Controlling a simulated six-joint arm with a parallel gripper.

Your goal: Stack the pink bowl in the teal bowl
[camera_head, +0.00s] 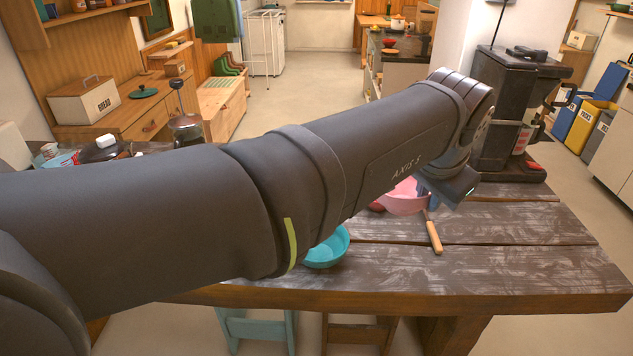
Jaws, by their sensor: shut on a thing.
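The pink bowl (402,200) is on or just above the wooden table, partly behind my arm; I cannot tell whether it touches the table. My gripper (428,196) is at the bowl's right side, shut on it, with the fingertips mostly hidden by the bowl and the gripper body. The teal bowl (328,248) stands upright on the table near its front edge, to the left of and nearer than the pink bowl. My arm covers its left part. What I see of its inside looks empty.
A wooden-handled tool (433,236) lies just in front of the pink bowl. A small red thing (376,206) shows left of the pink bowl. A dark coffee machine (515,115) stands at the back right. The table's front right (520,262) is clear.

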